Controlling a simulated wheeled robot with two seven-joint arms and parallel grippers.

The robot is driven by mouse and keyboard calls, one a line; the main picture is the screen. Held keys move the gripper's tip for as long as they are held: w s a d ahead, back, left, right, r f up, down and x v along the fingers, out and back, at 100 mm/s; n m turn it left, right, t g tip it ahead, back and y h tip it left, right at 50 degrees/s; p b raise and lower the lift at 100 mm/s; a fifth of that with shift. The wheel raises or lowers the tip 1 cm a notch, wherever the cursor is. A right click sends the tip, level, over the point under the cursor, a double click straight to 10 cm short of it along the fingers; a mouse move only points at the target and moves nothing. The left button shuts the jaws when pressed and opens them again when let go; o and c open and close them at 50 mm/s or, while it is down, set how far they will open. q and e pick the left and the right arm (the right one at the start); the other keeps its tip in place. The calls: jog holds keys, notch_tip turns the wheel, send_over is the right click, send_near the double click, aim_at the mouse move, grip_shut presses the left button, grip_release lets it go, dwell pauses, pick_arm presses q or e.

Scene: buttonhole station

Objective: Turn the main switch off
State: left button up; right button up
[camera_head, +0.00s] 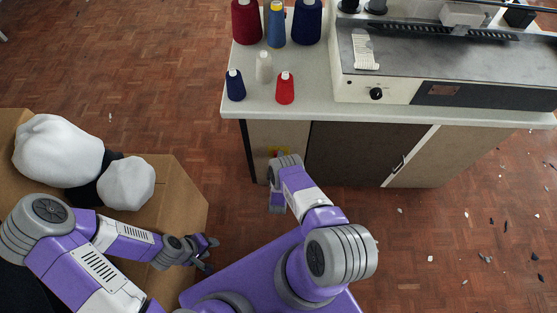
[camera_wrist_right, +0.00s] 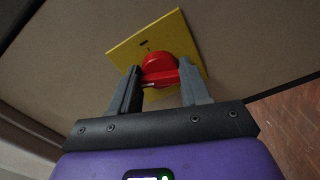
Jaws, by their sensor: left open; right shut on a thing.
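The main switch is a red rotary knob (camera_wrist_right: 158,66) on a yellow plate (camera_wrist_right: 125,46), fixed to the beige side of the cabinet. In the right wrist view my right gripper (camera_wrist_right: 160,75) is shut on the red knob, one grey finger on each side. In the head view a little of the yellow plate (camera_head: 284,149) shows beyond my right wrist, which hides most of the switch; the fingers cannot be made out there. My left gripper (camera_head: 212,254) is open and empty, over the edge of the cardboard box and well away from the switch.
The cabinet's worktop (camera_head: 310,110) bears thread cones, such as a red one (camera_head: 285,88), and a grey machine (camera_head: 440,70) with a black dial. A cardboard box (camera_head: 180,190) with white bundles (camera_head: 58,148) stands at left. Scraps litter the floor at right.

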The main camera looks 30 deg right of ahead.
jog(key=shift+s+d+f+n+b, duration=0.1)
jog(key=shift+n+b, duration=0.25)
jog(key=shift+n, duration=1.55)
jog(key=o, duration=1)
jog(key=shift+o, duration=0.2)
jog(key=p+v, duration=0.2)
jog(key=v, duration=0.5)
jog(key=shift+s+a, duration=0.25)
jog(key=shift+w+d, duration=0.1)
